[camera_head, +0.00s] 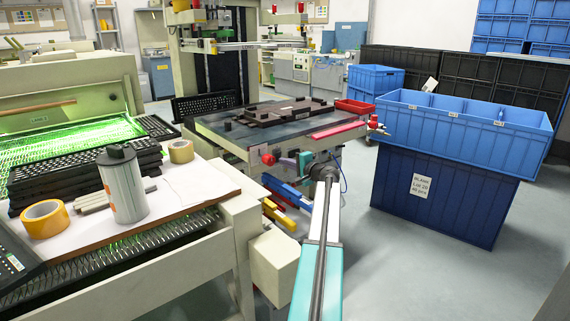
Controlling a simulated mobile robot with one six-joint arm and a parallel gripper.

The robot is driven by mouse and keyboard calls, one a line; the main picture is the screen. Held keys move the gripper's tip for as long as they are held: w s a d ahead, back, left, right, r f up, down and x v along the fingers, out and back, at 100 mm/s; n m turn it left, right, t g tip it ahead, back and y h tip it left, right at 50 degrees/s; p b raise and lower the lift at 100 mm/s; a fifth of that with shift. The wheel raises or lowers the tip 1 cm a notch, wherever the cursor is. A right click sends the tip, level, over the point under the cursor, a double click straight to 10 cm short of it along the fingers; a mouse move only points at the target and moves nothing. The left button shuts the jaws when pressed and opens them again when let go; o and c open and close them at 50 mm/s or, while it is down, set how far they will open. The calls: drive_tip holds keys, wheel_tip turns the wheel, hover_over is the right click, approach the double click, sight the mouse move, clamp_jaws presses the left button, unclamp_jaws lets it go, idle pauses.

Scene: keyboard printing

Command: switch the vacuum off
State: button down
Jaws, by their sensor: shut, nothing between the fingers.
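The print table (240,140) of the machine stands in the middle, with a dark flat fixture (285,112) lying on its bed. A red round knob (268,158) sits on the table's front side; I cannot tell whether it is the vacuum switch or how it is set. My gripper (303,160) is at the table's front edge, just right of the red knob. It looks shut and empty. My wrist partly hides its fingertips, so I cannot tell whether they touch anything.
A bench (200,194) at the left holds a grey canister (124,190), tape rolls and stacked black keyboards (85,170). Blue crates (445,195) stand at the right, and a red tray (354,107) at the table's far right. Floor between my arm and the crates is clear.

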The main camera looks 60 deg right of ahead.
drive_tip(key=s+a, duration=0.1)
drive_tip(key=s, duration=0.3)
drive_tip(key=s+a+f, duration=0.1)
drive_tip(key=s, duration=0.3)
drive_tip(key=s+a+f, duration=0.1)
drive_tip(key=s+a, duration=0.1)
drive_tip(key=s, duration=0.3)
drive_tip(key=shift+f, duration=0.15)
idle(0.3)
